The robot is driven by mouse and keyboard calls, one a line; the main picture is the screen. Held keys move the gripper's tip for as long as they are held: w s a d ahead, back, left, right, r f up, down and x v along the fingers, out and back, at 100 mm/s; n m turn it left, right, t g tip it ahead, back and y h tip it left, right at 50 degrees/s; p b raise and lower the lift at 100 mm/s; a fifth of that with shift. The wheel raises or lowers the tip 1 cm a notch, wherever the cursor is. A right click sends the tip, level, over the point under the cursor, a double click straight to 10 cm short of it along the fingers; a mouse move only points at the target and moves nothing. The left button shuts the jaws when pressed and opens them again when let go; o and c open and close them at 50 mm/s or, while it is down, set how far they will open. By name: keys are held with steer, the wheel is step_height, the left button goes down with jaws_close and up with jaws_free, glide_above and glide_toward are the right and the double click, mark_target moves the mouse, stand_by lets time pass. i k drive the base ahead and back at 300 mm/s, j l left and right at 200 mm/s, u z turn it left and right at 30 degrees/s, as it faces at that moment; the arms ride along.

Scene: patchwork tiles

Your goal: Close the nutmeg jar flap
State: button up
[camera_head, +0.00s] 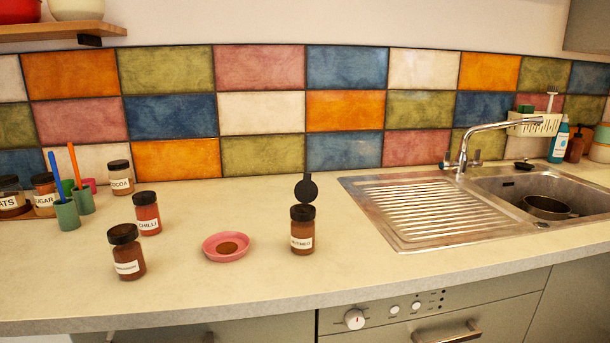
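The nutmeg jar (302,238) stands upright on the counter, left of the sink's drainboard. It is a small brown jar with a dark top and a white label reading NUTMEG. Its round dark flap (306,189) stands up, open, above the top. My gripper is not in the head view, and nothing touches the jar or flap.
A pink dish (227,246) with brown powder sits left of the nutmeg jar. Further left stand a chilli jar (147,213), another dark-lidded jar (126,252) and a cocoa jar (120,177). The steel sink (430,205) lies right. Counter in front of the nutmeg jar is clear.

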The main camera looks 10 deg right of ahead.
mark_target(306, 192)
steer(key=i+l+u, duration=0.1)
steer(key=l, duration=0.25)
steer(key=i+l+u, duration=0.25)
steer(key=l, duration=0.5)
steer(key=i, duration=0.1)
